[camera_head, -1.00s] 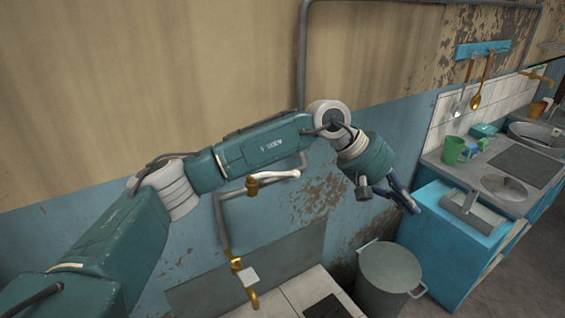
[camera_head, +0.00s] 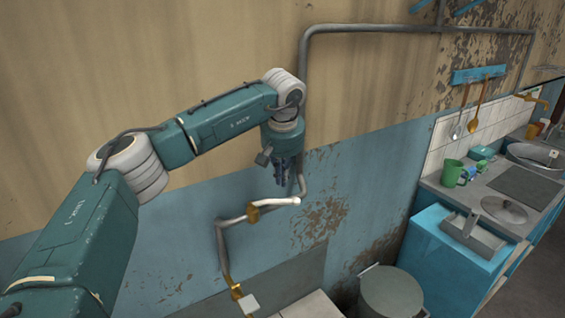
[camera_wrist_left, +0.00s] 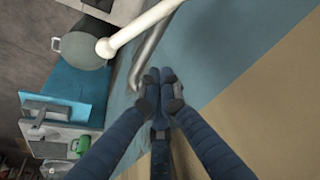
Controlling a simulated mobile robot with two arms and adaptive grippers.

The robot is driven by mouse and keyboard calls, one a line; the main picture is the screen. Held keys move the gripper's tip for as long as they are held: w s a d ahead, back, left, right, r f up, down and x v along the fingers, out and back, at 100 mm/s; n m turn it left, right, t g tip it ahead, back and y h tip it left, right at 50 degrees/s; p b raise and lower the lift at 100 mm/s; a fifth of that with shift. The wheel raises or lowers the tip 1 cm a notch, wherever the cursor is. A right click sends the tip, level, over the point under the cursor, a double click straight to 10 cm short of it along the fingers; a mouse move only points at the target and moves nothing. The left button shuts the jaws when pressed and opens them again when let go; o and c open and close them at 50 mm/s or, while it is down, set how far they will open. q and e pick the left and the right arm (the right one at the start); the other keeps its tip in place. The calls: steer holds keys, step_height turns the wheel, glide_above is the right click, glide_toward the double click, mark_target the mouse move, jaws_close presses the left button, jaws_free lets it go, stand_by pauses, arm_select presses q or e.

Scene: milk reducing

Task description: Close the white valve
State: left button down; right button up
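The white valve handle (camera_head: 275,202) sticks out to the right from a brass valve body (camera_head: 253,213) on a grey wall pipe. In the left wrist view the white handle (camera_wrist_left: 142,27) shows beyond the fingertips, with a rounded end. My left gripper (camera_head: 284,184) points down, above and close to the handle's right end in the head view. Its blue fingers (camera_wrist_left: 160,80) come together at the tips in the left wrist view, with nothing seen between them. They look apart from the handle. My right gripper is in neither view.
A grey pipe (camera_head: 303,80) runs up the wall beside the gripper. A lower brass fitting (camera_head: 235,287) is below the valve. A grey lidded bin (camera_head: 390,292) and a blue counter (camera_head: 440,250) stand to the right. The wall left of the valve is clear.

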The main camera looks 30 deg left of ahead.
mark_target(274, 203)
arm_select(q)
steer(key=p+x, duration=0.1)
steer(key=x, duration=0.1)
steer(key=shift+f, duration=0.3)
steer(key=shift+s+d+r+p, duration=0.1)
steer(key=shift+s+d+p, duration=0.3)
steer(key=shift+s, duration=0.4)
steer(key=shift+s+d+r+p, duration=0.15)
steer(key=shift+s+d+p, duration=0.15)
steer(key=shift+s+d, duration=0.35)
steer(key=shift+s+a, duration=0.1)
steer(key=shift+a, duration=0.05)
